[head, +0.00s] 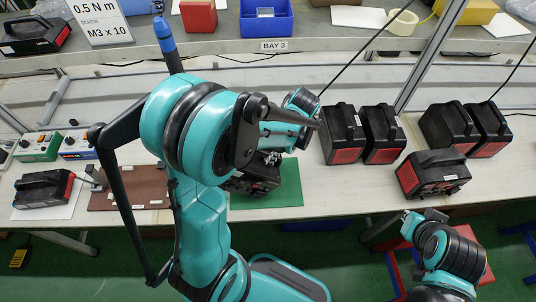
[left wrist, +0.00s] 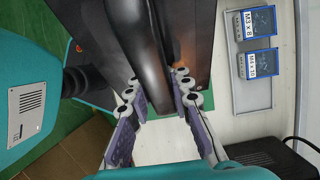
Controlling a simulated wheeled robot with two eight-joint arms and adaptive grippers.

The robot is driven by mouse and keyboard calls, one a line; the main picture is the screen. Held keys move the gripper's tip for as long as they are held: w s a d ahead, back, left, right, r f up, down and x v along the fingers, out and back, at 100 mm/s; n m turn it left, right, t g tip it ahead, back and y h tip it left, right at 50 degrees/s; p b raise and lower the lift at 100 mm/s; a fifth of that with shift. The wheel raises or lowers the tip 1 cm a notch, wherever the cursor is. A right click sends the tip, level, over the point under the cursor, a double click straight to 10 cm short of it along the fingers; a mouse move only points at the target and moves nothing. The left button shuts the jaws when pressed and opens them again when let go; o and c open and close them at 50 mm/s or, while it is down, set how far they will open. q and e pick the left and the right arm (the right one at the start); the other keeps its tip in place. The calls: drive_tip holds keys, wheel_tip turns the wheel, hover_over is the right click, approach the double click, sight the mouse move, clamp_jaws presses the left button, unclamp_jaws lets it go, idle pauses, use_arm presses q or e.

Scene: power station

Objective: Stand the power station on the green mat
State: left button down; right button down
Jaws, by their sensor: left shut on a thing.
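The black power station (head: 252,180) with a red front is below my left arm, over the left part of the green mat (head: 287,187). My left arm hides much of it, and I cannot tell whether its base touches the mat. My left gripper (head: 270,156) is shut on its top handle. In the left wrist view the dark handle (left wrist: 154,45) runs between the two fingers (left wrist: 160,100), and green (left wrist: 92,112) shows beside the body. My right arm (head: 445,250) is at the lower right, away from the mat; its fingers are not clear.
A brown mat (head: 130,190) lies left of the green one. Several similar black units, such as one at the front right (head: 432,174), stand on the bench. Another (head: 43,189) is at the far left. A shelf with bins (head: 266,18) runs behind.

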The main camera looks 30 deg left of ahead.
use_arm(q)
drive_tip(key=c, duration=1.3)
unclamp_jaws()
drive_tip(key=o, duration=0.5)
drive_tip(key=shift+c, duration=0.2)
drive_tip(key=shift+r, duration=0.1)
drive_tip(key=shift+r+p, duration=2.65)
drive_tip(key=shift+r, duration=0.8)
